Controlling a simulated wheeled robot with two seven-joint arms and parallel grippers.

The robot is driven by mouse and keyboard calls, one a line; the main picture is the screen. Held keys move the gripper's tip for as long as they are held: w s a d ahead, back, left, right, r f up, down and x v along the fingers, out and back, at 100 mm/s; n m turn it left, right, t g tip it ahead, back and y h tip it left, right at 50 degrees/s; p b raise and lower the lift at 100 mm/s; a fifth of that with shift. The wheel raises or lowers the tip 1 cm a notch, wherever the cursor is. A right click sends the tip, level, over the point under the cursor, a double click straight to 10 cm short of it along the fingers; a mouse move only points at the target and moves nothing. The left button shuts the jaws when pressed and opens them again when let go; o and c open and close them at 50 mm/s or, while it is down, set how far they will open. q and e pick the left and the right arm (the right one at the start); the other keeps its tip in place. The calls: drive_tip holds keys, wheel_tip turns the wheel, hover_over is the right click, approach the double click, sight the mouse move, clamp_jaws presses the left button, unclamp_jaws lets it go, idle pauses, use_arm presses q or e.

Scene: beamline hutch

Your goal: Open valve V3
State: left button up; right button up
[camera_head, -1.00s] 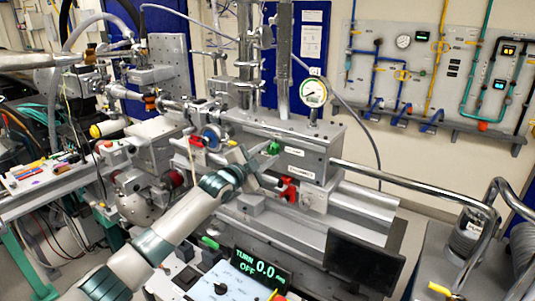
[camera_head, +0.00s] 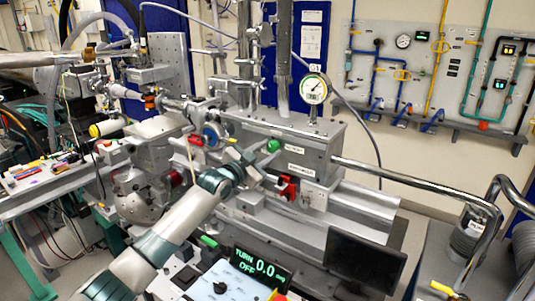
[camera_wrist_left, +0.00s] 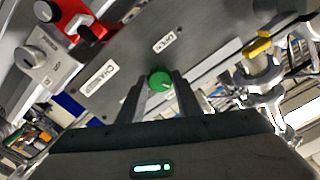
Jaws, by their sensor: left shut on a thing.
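My left gripper (camera_head: 262,155) reaches from the lower left to the front of the grey chamber (camera_head: 320,140). Its two fingers (camera_wrist_left: 160,88) are closed around a round green knob (camera_wrist_left: 160,79) on the chamber face. The green knob also shows in the head view (camera_head: 274,146), at the fingertips. A round pressure gauge (camera_head: 314,89) stands on top of the chamber. My right gripper is not in view.
A red part (camera_head: 288,188) and a grey box with a knob (camera_wrist_left: 40,57) sit close to the green knob. A yellow handle (camera_wrist_left: 258,45) is at the right in the wrist view. A display (camera_head: 260,268) reads "TURN OFF 0.0", and a dark monitor (camera_head: 364,262) stands below.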

use_arm(q)
drive_tip(key=n, duration=0.3)
drive_tip(key=shift+f, duration=0.15)
drive_tip(key=n, duration=0.2)
drive_tip(key=shift+n+b, duration=0.3)
drive_tip(key=shift+b, duration=0.05)
drive_tip(key=n, duration=0.4)
drive_tip(key=shift+d+n, duration=0.1)
drive_tip(key=shift+n, duration=0.2)
drive_tip(key=n+p, duration=0.2)
drive_tip(key=n, duration=0.3)
drive_tip(key=shift+s, duration=0.1)
drive_tip(key=shift+n+p, duration=0.6)
drive_tip(key=shift+n, duration=1.2)
drive_tip(key=o, duration=1)
